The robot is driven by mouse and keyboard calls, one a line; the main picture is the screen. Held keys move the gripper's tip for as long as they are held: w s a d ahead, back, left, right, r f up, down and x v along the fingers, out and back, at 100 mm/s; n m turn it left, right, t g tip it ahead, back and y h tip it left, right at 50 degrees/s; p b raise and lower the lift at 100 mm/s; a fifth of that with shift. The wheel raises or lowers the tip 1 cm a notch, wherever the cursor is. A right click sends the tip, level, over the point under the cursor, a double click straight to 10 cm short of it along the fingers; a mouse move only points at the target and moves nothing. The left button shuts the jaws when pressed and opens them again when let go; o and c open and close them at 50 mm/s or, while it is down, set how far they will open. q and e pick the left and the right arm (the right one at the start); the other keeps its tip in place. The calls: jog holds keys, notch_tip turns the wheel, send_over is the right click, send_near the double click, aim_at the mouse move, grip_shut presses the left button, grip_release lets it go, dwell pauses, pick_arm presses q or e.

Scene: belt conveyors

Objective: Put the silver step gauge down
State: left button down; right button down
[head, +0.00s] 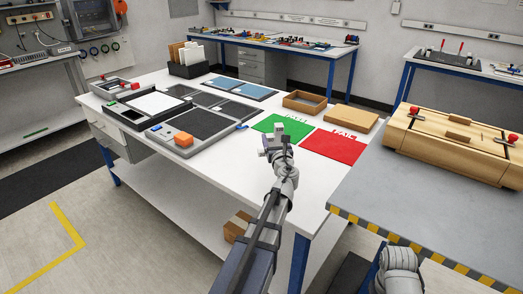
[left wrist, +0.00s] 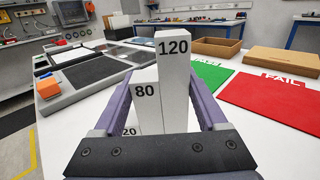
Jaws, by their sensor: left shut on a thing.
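The silver step gauge (left wrist: 174,85) is a pale stepped block with 120, 80 and 20 on its faces. My left gripper (left wrist: 168,118) is shut on it, with a finger along each side. In the head view the gauge (head: 279,130) is small and partly hidden by my left gripper (head: 275,152), over the white table (head: 215,157) by the green mat's near left corner. Whether it touches the table cannot be told. The green PASS mat (head: 283,128) and red FAIL mat (head: 333,146) lie to the right. My right gripper is out of view.
Dark trays (head: 198,138), one with an orange block (head: 183,139), lie left of the gauge. An open cardboard box (head: 304,103) and a closed one (head: 351,118) stand behind the mats. A grey surface with a striped edge (head: 400,239) is at the right.

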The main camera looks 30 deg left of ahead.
pick_arm(q)
jog(key=shift+f+b, duration=3.3)
jog(key=shift+f, duration=0.55)
jog(key=shift+r, duration=0.15)
grip_release()
jog(key=v, duration=1.2)
jog(key=shift+d, duration=0.1)
